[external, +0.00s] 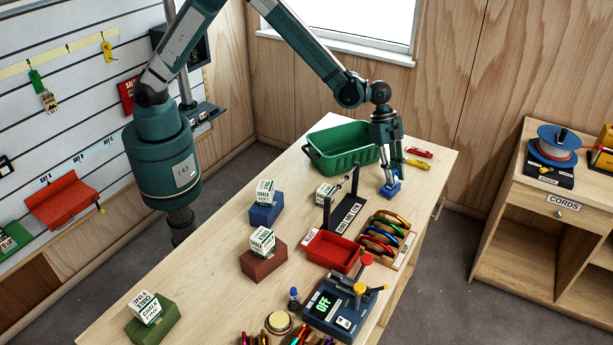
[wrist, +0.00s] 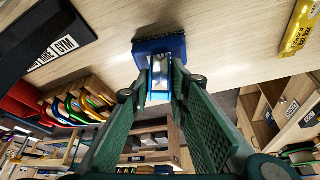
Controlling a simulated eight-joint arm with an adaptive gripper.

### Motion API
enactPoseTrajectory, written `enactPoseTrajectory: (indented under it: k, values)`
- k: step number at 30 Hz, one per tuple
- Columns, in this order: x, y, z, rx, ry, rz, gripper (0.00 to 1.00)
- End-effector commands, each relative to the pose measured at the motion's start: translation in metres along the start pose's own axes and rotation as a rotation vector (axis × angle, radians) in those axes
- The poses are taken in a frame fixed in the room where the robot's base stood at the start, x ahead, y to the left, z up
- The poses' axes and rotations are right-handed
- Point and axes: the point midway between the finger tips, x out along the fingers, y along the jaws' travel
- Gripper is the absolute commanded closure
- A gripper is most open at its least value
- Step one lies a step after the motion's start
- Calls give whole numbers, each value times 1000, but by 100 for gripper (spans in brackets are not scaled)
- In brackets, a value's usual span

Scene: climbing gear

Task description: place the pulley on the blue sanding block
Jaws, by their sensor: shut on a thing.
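My gripper (external: 390,178) points down over the far right part of the table. It is shut on the pulley (wrist: 160,78), a small blue and white piece between the fingertips in the wrist view. The blue sanding block (external: 393,190) is a small dark blue block on the table directly under the fingertips. In the wrist view the block (wrist: 158,46) shows a dark rough edge and lies right at the pulley. I cannot tell whether the pulley touches it. In the external view the fingers mostly hide the pulley.
A green basket (external: 343,146) stands left of my gripper. A black stand (external: 347,215), colourful carabiners (external: 380,237) and a red tray (external: 333,251) are nearer. Another blue block (external: 266,214) carries a chalk box.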

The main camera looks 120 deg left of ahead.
Motion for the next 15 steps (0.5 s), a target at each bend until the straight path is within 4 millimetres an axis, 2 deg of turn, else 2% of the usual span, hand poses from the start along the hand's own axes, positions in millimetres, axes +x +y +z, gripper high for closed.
enactPoseTrajectory:
  k: [8, 9, 11, 12, 15]
  values:
    - [4, 0, 2, 0, 0, 0, 94]
    - [3, 0, 1, 0, 0, 0, 78]
    - [3, 0, 1, 0, 0, 0, 70]
    - [3, 0, 1, 0, 0, 0, 67]
    - [2, 0, 1, 0, 0, 0, 67]
